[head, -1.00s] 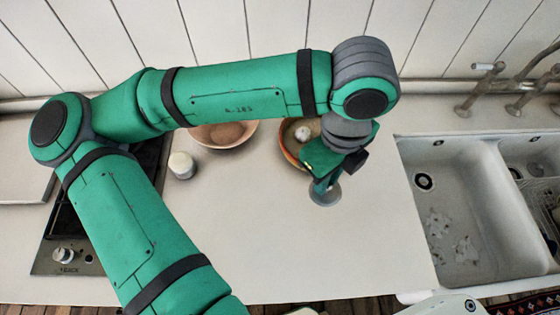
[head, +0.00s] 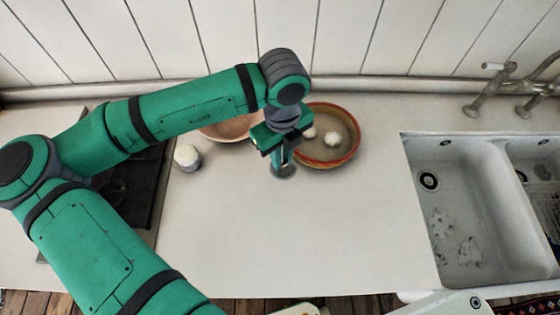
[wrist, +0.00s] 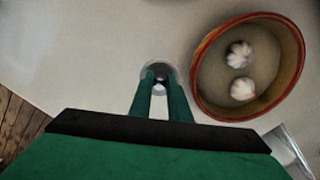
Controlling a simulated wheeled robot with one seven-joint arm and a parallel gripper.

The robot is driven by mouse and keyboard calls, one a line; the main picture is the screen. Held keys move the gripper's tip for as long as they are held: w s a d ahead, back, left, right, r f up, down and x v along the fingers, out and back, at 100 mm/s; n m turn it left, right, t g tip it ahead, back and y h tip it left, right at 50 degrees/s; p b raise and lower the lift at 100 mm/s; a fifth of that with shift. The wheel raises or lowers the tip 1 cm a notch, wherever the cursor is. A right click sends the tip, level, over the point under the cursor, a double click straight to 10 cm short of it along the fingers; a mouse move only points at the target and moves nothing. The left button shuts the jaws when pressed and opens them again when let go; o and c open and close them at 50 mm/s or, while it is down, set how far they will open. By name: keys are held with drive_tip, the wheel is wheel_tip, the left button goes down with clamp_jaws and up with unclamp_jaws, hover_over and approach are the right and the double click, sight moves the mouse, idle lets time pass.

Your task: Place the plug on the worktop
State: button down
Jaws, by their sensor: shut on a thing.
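The plug (head: 284,172) is a small grey round disc at the tips of my gripper (head: 281,160), low over the pale worktop (head: 300,230). My gripper points down and is shut on the plug. In the wrist view the plug (wrist: 158,68) shows as a grey disc just beyond the two green fingers (wrist: 160,92), which partly cover it. I cannot tell whether the plug touches the worktop.
An orange-rimmed bowl (head: 346,160) with white garlic bulbs stands close to the right of my gripper. A pinkish bowl (head: 230,129) is behind, partly hidden by my arm. A small white-topped pot (head: 187,156) is left. The sink (head: 480,215) is right. The front worktop is clear.

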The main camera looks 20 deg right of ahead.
drive_tip(key=shift+w+a+f, duration=0.1)
drive_tip(key=shift+w+f, duration=0.05)
drive_tip(key=shift+f, duration=0.8)
drive_tip(key=shift+w+a+f, duration=0.1)
drive_tip(key=shift+w+f, duration=0.05)
drive_tip(key=shift+f, duration=0.8)
drive_tip(key=shift+f, duration=0.1)
drive_tip(key=c, duration=1.7)
unclamp_jaws()
drive_tip(key=shift+f, duration=0.1)
drive_tip(key=shift+o, duration=0.2)
wheel_tip(320, 180, up, 12)
drive_tip(key=shift+r, duration=0.2)
